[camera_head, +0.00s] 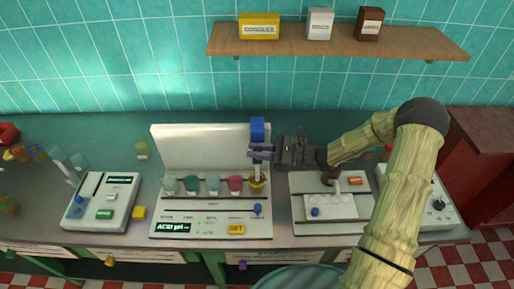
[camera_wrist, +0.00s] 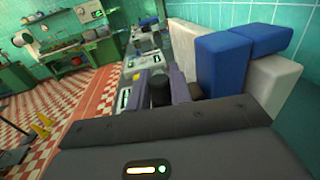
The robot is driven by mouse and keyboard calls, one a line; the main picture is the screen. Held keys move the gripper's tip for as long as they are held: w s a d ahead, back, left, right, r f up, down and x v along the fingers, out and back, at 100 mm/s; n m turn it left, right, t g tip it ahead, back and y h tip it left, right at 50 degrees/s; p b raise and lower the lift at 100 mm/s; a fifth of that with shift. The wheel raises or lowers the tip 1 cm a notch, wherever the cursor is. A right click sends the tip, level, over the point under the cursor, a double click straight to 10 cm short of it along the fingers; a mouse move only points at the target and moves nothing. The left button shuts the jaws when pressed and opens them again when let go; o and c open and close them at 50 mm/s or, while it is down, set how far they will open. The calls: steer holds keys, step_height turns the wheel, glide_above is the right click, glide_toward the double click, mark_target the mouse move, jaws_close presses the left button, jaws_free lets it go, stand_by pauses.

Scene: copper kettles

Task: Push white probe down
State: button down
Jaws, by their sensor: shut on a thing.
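My gripper (camera_head: 262,151) reaches in from the right and is shut on the probe, just below the blue block (camera_head: 258,130) of the white pH station (camera_head: 195,147). In the wrist view, the fingers of my gripper (camera_wrist: 160,90) stand either side of a dark, upright cylinder (camera_wrist: 158,87), the probe part that shows. The blue block is close on the right there (camera_wrist: 220,62). The probe's lower end comes down at the yellow cup (camera_head: 257,186), the rightmost in the row; whether its tip is inside the cup I cannot tell. No white part of the probe is clear.
Clear, green, blue-grey and pink cups (camera_head: 235,184) stand left of the yellow one. A yellow button (camera_head: 236,229) and blue knob (camera_head: 257,209) are on the station's front. A white device (camera_head: 335,208) stands close right, another (camera_head: 103,201) left. A wooden shelf (camera_head: 340,42) hangs above.

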mark_target(258, 162)
step_height(258, 162, down, 5)
steer(key=shift+f+b, duration=0.1)
steer(key=shift+b, duration=0.85)
steer(key=c, duration=1.3)
jaws_free()
steer(key=s+d+b, duration=0.1)
steer(key=d, duration=0.4)
steer(key=s+d+b, duration=0.1)
steer(key=d, duration=0.5)
steer(key=s+d+b, duration=0.1)
steer(key=d+b, duration=0.1)
steer(key=d, duration=0.4)
steer(key=shift+d, duration=0.15)
